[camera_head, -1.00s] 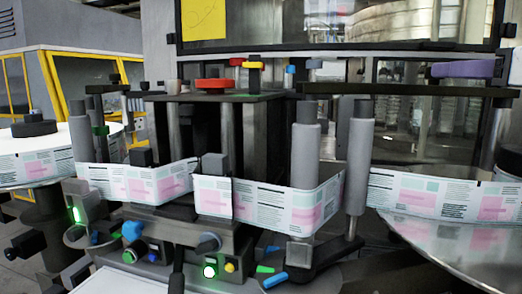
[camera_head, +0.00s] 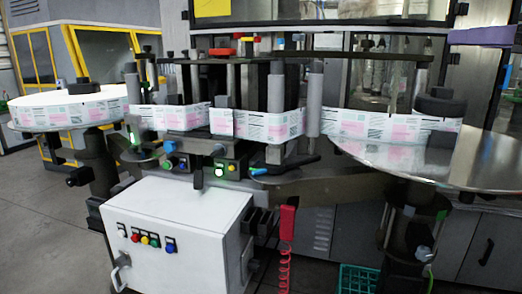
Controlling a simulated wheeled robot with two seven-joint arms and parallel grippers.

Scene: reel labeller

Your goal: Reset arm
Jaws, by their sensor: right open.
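I make out neither of my grippers in the head view. The labelling machine (camera_head: 230,165) stands in the middle. A printed label web (camera_head: 180,118) in white, pink and green runs across it, around grey upright rollers (camera_head: 315,100). On the left, a wide label reel (camera_head: 60,110) sits on a round plate with a black hub (camera_head: 82,87). On the right, a round metal plate (camera_head: 470,160) carries a black hub (camera_head: 440,104) with the web reaching it.
A white control box (camera_head: 180,235) with coloured buttons stands low in front. A red tool (camera_head: 288,222) hangs with a coiled cord beside it. A green crate (camera_head: 360,279) is on the floor. Grey floor at the lower left is clear.

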